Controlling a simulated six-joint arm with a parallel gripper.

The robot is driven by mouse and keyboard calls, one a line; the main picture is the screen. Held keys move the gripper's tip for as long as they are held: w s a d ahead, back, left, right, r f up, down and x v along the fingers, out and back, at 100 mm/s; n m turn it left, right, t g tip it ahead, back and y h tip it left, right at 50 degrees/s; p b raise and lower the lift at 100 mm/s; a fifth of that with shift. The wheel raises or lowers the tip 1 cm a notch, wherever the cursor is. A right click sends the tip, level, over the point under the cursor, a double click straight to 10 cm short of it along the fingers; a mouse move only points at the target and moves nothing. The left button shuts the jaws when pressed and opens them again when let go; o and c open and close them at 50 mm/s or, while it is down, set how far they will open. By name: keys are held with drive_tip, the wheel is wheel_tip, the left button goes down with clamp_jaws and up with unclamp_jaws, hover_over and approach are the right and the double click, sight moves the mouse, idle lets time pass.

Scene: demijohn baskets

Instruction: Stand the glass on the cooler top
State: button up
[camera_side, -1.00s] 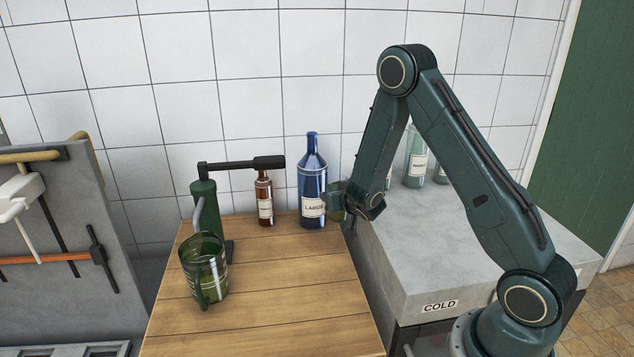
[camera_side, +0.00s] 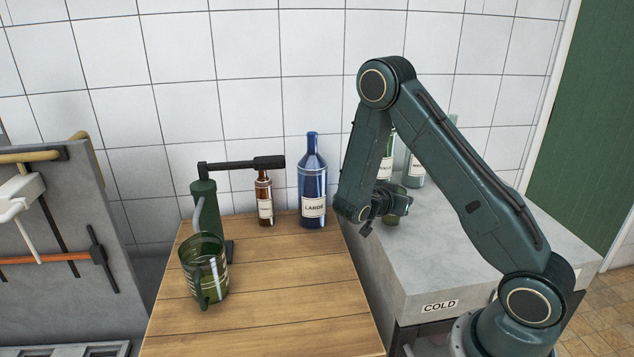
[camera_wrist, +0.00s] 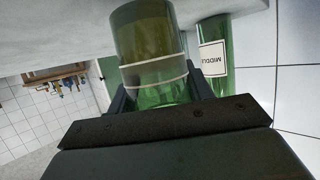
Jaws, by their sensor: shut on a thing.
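My gripper (camera_side: 396,204) is over the left part of the grey cooler top (camera_side: 450,240). It is shut on a green glass with pale bands, which fills the middle of the wrist view (camera_wrist: 150,45). In the side view only a small part of the glass (camera_side: 391,219) shows under the jaws. The far end of the glass lies against the grey top in the wrist view; I cannot tell whether it touches.
Labelled bottles stand at the back of the cooler, one green (camera_wrist: 213,55) close beside the glass. The wooden table (camera_side: 275,290) holds a green mug (camera_side: 205,272), a lever device (camera_side: 205,205), a brown bottle (camera_side: 264,200) and a blue bottle (camera_side: 313,185). The cooler's front is clear.

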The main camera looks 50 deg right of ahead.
drive_tip(key=s+a+r+m+g+y, duration=0.1)
drive_tip(key=s+r+m+g+y, duration=0.1)
drive_tip(key=s, duration=0.6)
drive_tip(key=s+r+m+g+y, duration=0.2)
drive_tip(key=s+r+m+g, duration=0.2)
drive_tip(key=s+m+g, duration=0.3)
drive_tip(key=shift+s+a+r+g, duration=0.2)
drive_tip(key=shift+s+a+g, duration=0.25)
drive_tip(key=shift+s, duration=0.45)
drive_tip(key=shift+f, duration=0.1)
drive_tip(key=shift+d+f, duration=0.1)
drive_tip(key=shift+f, duration=2.05)
drive_tip(key=shift+f, duration=1.8)
drive_tip(key=shift+f, duration=0.1)
